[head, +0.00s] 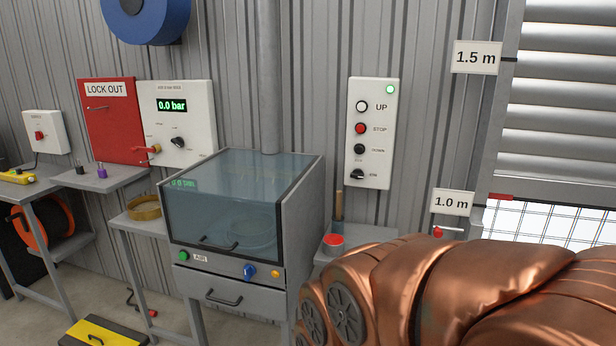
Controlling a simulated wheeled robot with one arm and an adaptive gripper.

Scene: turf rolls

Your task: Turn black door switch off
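The black door switch (357,175) is a small rotary knob at the bottom of a white door control panel (384,140) on the ribbed wall. Small labels sit above it and to its right, too small to read surely, and its exact setting is hard to tell. A green lamp (390,89) at the panel's top right looks lit. Above the switch are a white UP button (362,107), a red STOP button (360,129) and a dark DOWN button (359,149). My gripper is not in view. My copper-coloured arm fills the lower right, below the panel.
A glass-topped cabinet (205,284) stands left of the panel. A small shelf with a red-topped item (333,243) is under the panel. A roller door (560,110) is at right, with a gap below its red-marked edge. Another black knob (178,142) is on the pressure panel.

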